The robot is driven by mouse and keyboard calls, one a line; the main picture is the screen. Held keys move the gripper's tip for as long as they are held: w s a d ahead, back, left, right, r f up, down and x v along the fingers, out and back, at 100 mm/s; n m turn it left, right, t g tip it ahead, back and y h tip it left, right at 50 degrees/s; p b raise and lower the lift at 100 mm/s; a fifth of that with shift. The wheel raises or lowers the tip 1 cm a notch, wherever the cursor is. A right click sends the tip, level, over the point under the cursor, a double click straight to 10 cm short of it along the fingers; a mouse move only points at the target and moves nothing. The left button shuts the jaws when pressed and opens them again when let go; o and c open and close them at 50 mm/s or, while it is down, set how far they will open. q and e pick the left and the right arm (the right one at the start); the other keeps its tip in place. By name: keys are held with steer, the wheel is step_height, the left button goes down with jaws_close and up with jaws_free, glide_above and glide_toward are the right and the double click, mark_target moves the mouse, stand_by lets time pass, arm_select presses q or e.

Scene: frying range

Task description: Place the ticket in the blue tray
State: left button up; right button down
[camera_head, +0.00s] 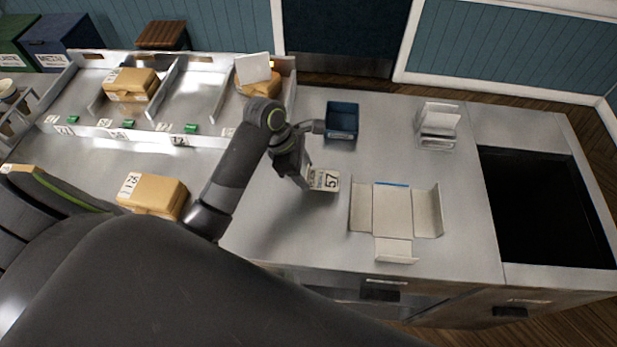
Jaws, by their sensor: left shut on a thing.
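The ticket (331,180), a small white card printed with "57", is held by my left gripper (307,180) just above the metal counter, in front of the blue tray. The gripper is shut on the ticket's left side. The blue tray (342,121) is a small open box with a white label on its front. It stands on the counter beyond the gripper, and I see no ticket in it. My right gripper is not in view.
An unfolded carton (393,212) lies right of the ticket. A clear holder with white cards (438,127) stands at the back right, beside a dark opening (545,208) in the counter. Boxes with labels (152,196) stand at left, some in a divided metal rack (160,133).

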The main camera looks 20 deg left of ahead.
arm_select(q)
steer(key=shift+w+f, duration=0.1)
steer(key=shift+f, duration=0.4)
step_height(320, 180, down, 3)
steer(key=shift+p, duration=0.3)
steer(key=shift+f, duration=0.4)
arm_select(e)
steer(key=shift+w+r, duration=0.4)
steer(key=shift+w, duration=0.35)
arm_select(q)
steer(key=o, duration=1)
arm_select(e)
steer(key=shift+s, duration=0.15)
